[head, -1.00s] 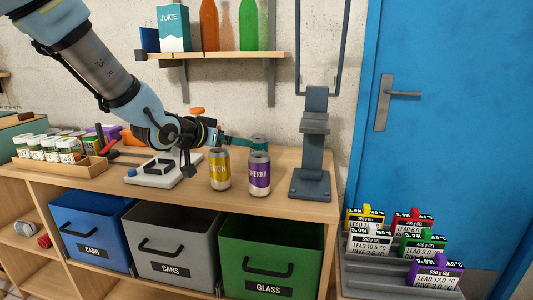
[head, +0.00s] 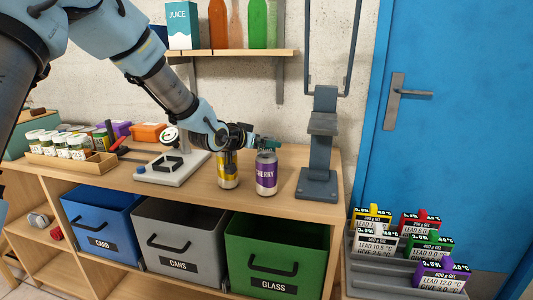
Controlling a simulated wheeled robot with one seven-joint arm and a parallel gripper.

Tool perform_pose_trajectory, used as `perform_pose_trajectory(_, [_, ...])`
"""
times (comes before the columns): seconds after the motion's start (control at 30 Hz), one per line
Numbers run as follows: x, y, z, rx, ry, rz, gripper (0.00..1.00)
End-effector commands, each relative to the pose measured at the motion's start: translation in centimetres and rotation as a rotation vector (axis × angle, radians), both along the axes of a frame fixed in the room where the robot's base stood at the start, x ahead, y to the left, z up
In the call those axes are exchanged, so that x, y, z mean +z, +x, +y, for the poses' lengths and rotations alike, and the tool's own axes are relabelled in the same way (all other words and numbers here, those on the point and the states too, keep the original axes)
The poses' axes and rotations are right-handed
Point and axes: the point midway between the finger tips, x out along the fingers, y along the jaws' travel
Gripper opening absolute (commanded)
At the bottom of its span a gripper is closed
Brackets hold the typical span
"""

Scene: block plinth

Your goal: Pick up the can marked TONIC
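A purple can marked CHERRY (head: 266,176) stands upright on the wooden counter (head: 205,192). A yellow can (head: 228,174) stands just left of it, its upper part covered by my arm and its marking not readable. I cannot read TONIC on any can. My gripper (head: 266,143) reaches in from the left above the yellow can, its teal fingers at or behind the top of the CHERRY can. A teal can behind is not clearly distinguishable now. I cannot tell whether the fingers are open or hold anything.
A grey press-like stand (head: 318,150) rises right of the cans. A white-based device (head: 172,170) and a tray of jars (head: 72,160) are to the left. A shelf (head: 236,53) with bottles hangs above. Bins marked CARD, CANS and GLASS (head: 275,255) sit below.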

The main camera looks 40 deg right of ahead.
Motion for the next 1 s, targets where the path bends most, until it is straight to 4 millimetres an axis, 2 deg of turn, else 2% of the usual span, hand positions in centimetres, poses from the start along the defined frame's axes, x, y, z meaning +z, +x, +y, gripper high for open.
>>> perform_pose_trajectory(0.27, [-0.15,0.09,-0.34,0.000,0.000,0.000,1.00])
perform_pose_trajectory(1.0, [-0.15,0.08,-0.31,0.000,0.000,0.000,0.18])
